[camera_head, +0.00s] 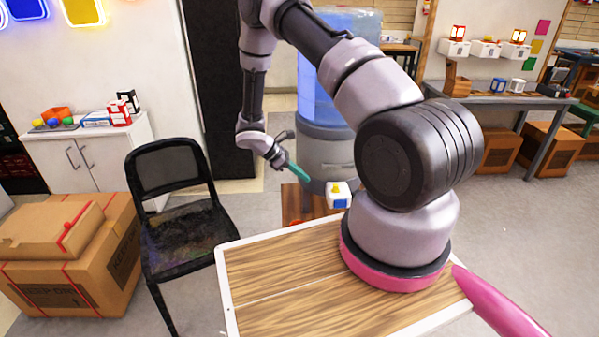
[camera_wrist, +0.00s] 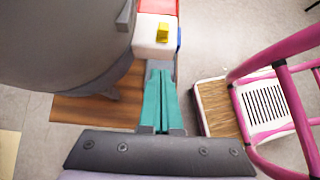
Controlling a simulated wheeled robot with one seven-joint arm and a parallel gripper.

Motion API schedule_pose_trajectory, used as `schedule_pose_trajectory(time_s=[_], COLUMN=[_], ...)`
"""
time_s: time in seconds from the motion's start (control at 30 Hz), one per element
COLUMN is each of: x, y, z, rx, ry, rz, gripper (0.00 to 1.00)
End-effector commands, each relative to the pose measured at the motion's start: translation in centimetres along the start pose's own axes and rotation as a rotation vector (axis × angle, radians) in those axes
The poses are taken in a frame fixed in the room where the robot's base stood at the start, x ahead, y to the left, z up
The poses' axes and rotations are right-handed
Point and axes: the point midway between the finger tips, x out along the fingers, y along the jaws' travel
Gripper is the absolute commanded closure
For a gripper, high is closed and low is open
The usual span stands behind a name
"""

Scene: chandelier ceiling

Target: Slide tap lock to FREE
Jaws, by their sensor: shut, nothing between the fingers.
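The tap lock looks like a small white block (camera_head: 339,194) with a yellow knob (camera_head: 336,187) on top and a blue patch on the side facing me. It stands beside the grey water dispenser (camera_head: 328,150). In the wrist view the white block (camera_wrist: 152,46) also shows a red part (camera_wrist: 157,7) at its far end and a blue edge at right; the yellow knob (camera_wrist: 163,32) sits on its upper face. No FREE label is readable. My gripper (camera_head: 303,175) is shut and empty, its teal fingers (camera_wrist: 160,75) pointing toward the block's near side, apart from the knob.
A brown wooden surface (camera_wrist: 85,108) lies low beneath the dispenser. A blue water bottle (camera_head: 312,90) tops the dispenser. A black chair (camera_head: 178,235) and cardboard boxes (camera_head: 95,270) stand at left.

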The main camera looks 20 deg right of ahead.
Motion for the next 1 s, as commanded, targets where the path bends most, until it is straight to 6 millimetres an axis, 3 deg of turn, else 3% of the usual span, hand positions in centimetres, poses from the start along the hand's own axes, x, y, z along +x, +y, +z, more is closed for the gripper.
schedule_pose_trajectory(time_s=[0.2,0.4,1.0], x=[4.9,7.1,8.2], y=[-0.1,-0.1,0.0], z=[0.0,1.9,3.1], rx=[0.000,0.001,0.001], ry=[-0.002,0.000,0.000], rz=[-0.004,-0.002,0.000], gripper=[1.00,1.00,1.00])
